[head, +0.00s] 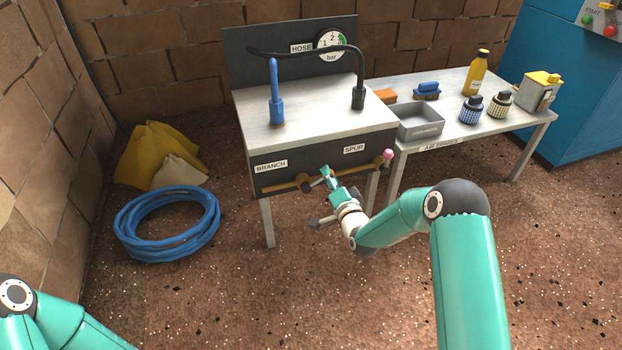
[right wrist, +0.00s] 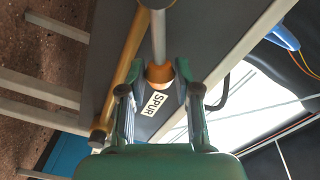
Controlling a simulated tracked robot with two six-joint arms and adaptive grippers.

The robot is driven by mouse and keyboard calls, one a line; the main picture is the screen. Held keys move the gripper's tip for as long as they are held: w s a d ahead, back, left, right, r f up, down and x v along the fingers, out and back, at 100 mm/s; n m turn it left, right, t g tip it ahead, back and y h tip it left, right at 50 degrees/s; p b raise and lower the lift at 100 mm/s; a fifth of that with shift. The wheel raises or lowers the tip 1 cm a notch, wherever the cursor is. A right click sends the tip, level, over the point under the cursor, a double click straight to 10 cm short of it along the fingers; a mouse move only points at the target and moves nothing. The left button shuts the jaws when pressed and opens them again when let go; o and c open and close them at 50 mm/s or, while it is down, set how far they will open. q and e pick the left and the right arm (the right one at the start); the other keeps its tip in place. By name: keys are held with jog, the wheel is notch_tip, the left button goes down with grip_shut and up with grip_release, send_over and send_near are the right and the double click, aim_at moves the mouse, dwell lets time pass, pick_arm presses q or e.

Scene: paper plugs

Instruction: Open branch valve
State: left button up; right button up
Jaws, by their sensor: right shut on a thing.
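The brass branch pipe (head: 282,187) runs along the bench's dark front, between the BRANCH label (head: 271,166) and the SPUR label (head: 354,149). My right gripper (head: 327,172) is at the pipe's middle, beside a dark fitting (head: 307,186). In the right wrist view its two fingers (right wrist: 160,88) are shut on the end of a grey valve lever (right wrist: 158,38) with an orange-brass tip (right wrist: 160,75). The lever lies at an angle to the pipe (right wrist: 128,72). The head view mostly hides the lever behind the gripper. Only my left arm shows, lower left; its gripper is out of view.
A pink knob (head: 387,154) sits at the pipe's right end. A side table (head: 437,133) holds a grey tray (head: 420,121), brushes and bottles. A blue hose coil (head: 167,222) lies on the floor, left.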

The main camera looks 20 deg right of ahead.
jog(key=shift+f, duration=0.15)
jog(key=shift+d+f+m, duration=0.15)
jog(key=shift+f+m, duration=0.3)
jog(key=shift+m, duration=0.35)
jog(key=shift+d+f+m, duration=0.15)
jog(key=shift+f+m, duration=0.3)
jog(key=shift+m, duration=0.35)
jog(key=shift+d+f+m, duration=0.1)
jog(key=shift+f+m, duration=0.65)
jog(key=shift+m, duration=0.45)
jog(key=o, duration=0.9)
